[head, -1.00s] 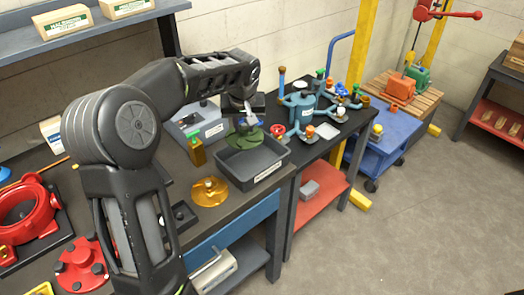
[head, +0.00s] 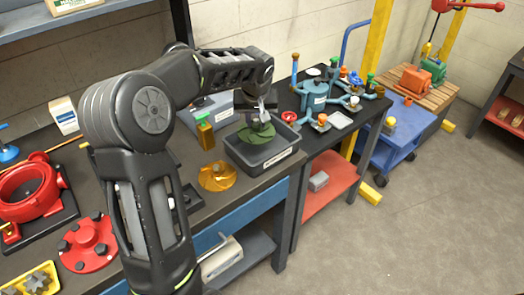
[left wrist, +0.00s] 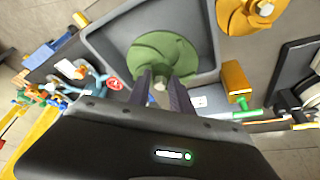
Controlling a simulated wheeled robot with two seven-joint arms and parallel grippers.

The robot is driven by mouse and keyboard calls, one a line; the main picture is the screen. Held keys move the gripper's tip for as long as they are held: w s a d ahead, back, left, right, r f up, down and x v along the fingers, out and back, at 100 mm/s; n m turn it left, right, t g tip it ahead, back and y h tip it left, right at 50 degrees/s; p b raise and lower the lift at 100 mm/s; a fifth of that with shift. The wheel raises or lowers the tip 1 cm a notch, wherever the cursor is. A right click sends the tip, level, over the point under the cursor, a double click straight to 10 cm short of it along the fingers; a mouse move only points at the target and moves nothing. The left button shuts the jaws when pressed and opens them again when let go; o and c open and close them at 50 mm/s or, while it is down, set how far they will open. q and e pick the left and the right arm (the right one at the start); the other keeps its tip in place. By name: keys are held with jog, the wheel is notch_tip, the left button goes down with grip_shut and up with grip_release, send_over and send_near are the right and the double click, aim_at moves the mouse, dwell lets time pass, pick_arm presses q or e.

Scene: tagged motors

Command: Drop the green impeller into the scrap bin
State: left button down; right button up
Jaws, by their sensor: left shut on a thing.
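The green impeller (head: 256,134) is over the dark grey scrap bin (head: 266,170), within its outline as the head view shows it. My left gripper (head: 264,112) is shut on the impeller's hub from above. In the left wrist view the green impeller (left wrist: 163,58) sits between the fingertips of the left gripper (left wrist: 160,82), with the grey bin (left wrist: 98,42) around and beneath it. I cannot tell whether the impeller touches the bin floor. My right gripper is not in view.
An orange impeller (head: 217,176) lies on the bench left of the bin. A teal pump assembly (head: 318,98) stands on the black table to the right.

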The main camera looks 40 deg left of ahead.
pick_arm(q)
jog(key=shift+f, duration=0.6)
jog(key=c, duration=1.3)
grip_release()
jog(key=shift+o, duration=1.1)
jog(key=shift+f, duration=0.1)
jog(key=b+v, duration=0.2)
jog(key=v, duration=0.6)
